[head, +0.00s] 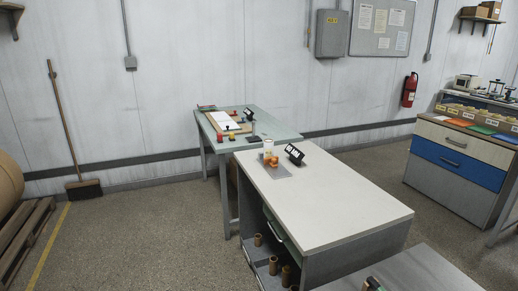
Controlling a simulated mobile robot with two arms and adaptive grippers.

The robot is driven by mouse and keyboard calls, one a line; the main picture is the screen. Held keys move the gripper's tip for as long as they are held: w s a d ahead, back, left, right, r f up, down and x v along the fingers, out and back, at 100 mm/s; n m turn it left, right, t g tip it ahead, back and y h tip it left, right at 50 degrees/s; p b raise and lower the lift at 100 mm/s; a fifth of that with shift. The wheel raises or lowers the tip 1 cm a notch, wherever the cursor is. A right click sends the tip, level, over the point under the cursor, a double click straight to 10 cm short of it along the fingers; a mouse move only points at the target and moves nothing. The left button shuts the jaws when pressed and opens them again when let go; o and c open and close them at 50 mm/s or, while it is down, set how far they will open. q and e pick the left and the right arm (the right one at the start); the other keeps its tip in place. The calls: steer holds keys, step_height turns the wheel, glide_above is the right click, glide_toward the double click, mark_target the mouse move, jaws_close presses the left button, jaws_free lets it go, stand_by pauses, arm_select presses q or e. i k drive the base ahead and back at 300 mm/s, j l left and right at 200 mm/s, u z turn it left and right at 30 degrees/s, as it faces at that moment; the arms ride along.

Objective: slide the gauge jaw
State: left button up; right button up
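I cannot pick out a gauge or its jaw for certain in the head view. A white-topped bench (330,205) in the middle carries a dark angled stand (294,153) and small orange items (270,160) on a grey mat, too small to identify. Behind it, a pale green table (262,130) holds a board with a white sheet (222,121), red and yellow pieces and another small dark stand (249,114). A dark item with a bit of green (373,284) is cut off at the bottom edge. Neither of my grippers is in view.
A grey surface (425,272) lies at the bottom right. A drawer cabinet (456,160) with coloured sheets stands right. Brown tubes (286,275) sit on the bench's lower shelf. A broom (84,187) and a pallet (22,235) are left; floor between is clear.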

mark_target(273, 162)
steer(key=i+j, duration=0.3)
steer(key=i, duration=0.25)
steer(key=i+j, duration=0.25)
steer(key=i, duration=0.25)
steer(key=i+j, duration=0.3)
steer(key=i, duration=0.25)
